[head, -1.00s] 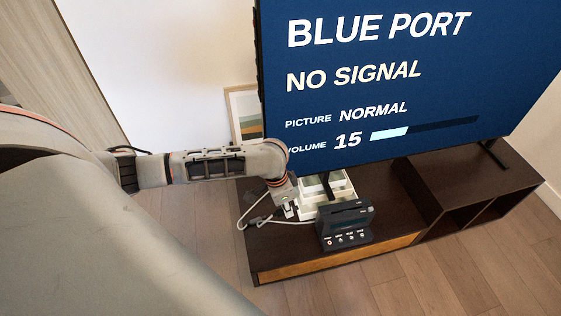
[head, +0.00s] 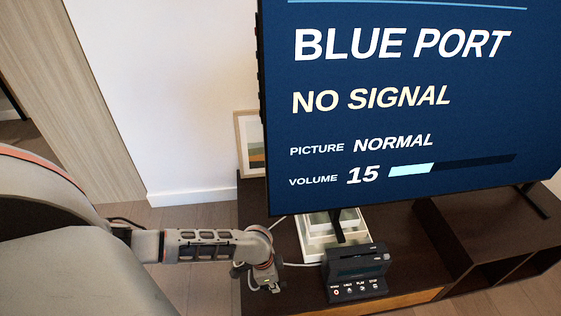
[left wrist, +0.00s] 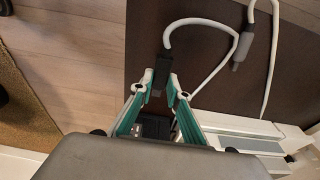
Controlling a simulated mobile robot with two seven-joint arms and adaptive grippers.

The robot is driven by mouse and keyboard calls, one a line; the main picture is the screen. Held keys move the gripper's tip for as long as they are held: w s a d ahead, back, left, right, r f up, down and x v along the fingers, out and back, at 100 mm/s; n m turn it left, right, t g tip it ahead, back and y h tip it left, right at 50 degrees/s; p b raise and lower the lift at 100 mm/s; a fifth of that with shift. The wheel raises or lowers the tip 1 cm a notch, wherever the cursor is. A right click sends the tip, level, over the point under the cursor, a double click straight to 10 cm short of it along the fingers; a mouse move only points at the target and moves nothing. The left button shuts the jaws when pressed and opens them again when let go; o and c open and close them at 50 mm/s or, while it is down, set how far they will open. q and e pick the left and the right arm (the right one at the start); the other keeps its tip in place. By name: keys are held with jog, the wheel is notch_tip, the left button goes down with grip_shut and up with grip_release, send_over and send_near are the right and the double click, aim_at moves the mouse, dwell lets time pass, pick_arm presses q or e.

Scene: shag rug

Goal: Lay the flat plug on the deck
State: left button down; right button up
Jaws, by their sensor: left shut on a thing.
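My left gripper (head: 270,284) is left of the deck (head: 355,274), above the left end of the TV stand. In the left wrist view my left gripper (left wrist: 160,92) is shut on a small black plug (left wrist: 161,72) with a white cable looping from its far end. I take it for the flat plug; in the head view it is too small to make out. A second, grey plug (left wrist: 243,46) on a white cable lies on the dark stand top. The deck is a dark box with a slot and a row of front buttons. My right gripper is out of view.
The TV (head: 400,110) stands close behind the deck, showing "NO SIGNAL". A white tray (head: 308,250) is behind and left of the deck. The brown stand (head: 440,245) has free top to the right. A picture frame (head: 240,150) leans behind the TV's left edge.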

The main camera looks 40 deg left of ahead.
pick_arm(q)
jog(key=shift+f, duration=0.7)
notch_tip(320, 180, down, 4)
jog(key=shift+f+b, duration=0.25)
jog(key=shift+b, duration=0.95)
jog(key=shift+w+r, duration=0.1)
jog(key=shift+r, duration=0.2)
jog(key=shift+f, duration=0.2)
jog(key=c, duration=1.9)
grip_release()
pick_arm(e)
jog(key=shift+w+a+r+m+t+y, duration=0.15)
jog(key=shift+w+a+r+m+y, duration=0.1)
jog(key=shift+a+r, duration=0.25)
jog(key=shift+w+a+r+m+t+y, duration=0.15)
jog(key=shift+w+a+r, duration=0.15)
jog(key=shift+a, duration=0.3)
